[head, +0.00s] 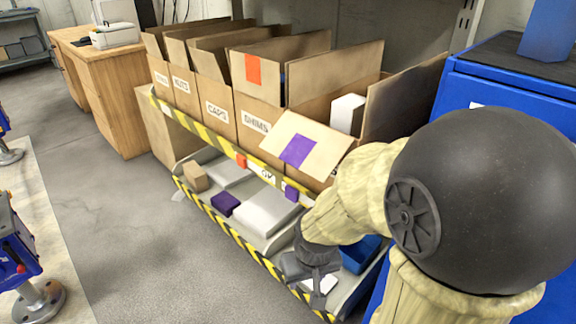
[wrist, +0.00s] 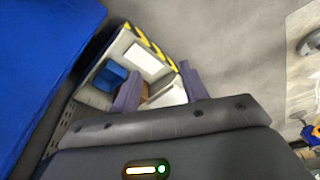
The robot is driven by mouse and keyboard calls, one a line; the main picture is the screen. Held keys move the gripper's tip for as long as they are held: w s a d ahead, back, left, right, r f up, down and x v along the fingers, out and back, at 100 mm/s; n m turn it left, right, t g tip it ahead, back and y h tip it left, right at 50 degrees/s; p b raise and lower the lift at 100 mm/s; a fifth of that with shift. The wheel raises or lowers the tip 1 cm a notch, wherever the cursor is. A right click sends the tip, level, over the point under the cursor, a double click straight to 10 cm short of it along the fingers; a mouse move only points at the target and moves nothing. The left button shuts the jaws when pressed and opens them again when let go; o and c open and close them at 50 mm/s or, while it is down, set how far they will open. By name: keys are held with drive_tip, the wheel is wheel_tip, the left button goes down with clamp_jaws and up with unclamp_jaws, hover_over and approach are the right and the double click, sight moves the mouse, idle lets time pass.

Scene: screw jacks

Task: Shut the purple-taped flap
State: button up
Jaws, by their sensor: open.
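The purple-taped flap (head: 305,148) is the front flap of the rightmost cardboard box on the upper shelf. It hangs open, tilted outward and down over the shelf's front edge, with a square of purple tape on it. My gripper (head: 318,280) is in front of the lower shelf, below and apart from the flap. In the wrist view my gripper (wrist: 160,88) points down past the lower shelf toward the floor, with its fingers apart and nothing clearly between them. The flap cannot be made out in the wrist view.
Other labelled boxes (head: 218,112) stand in a row to the left, one with orange tape (head: 252,69). The lower shelf holds a purple box (head: 225,203), white boxes (head: 266,212) and a blue bin (head: 360,254). A blue cabinet (head: 510,90) stands right. Floor (head: 130,230) is clear in front.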

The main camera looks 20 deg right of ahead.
drive_tip(key=shift+f+n+g+p, duration=0.35)
drive_tip(key=shift+n+g+p, duration=0.05)
drive_tip(key=shift+g+p, duration=0.3)
drive_tip(key=c, duration=0.7)
drive_tip(key=shift+s+f+n+g+h+p, duration=0.1)
drive_tip(key=shift+f+n+g+h+p, duration=0.3)
drive_tip(key=shift+g, duration=0.2)
clamp_jaws()
drive_tip(key=w+d+r+n+g+h+p, duration=0.1)
drive_tip(key=w+d+n+g+h+p, duration=0.15)
drive_tip(key=n+h+p, duration=0.45)
drive_tip(key=w+d+r+n+g+h+p, duration=0.1)
drive_tip(key=w+d+n+g+h+p, duration=0.2)
drive_tip(key=h, duration=0.7)
drive_tip(key=w+a+r+n+t+h+p, duration=0.2)
drive_tip(key=n+t, duration=0.4)
drive_tip(key=t, duration=0.3)
drive_tip(key=w+a+r+n+t+h+p, duration=0.3)
drive_tip(key=w+a+n+t+h, duration=0.1)
drive_tip(key=t, duration=0.6)
drive_tip(key=w+a+n, duration=0.1)
drive_tip(key=a+n, duration=0.1)
drive_tip(key=shift+w+a+r+p, duration=0.25)
drive_tip(key=shift+w+a+p, duration=0.05)
drive_tip(key=shift+w+a, duration=0.1)
drive_tip(key=shift+t, duration=0.25)
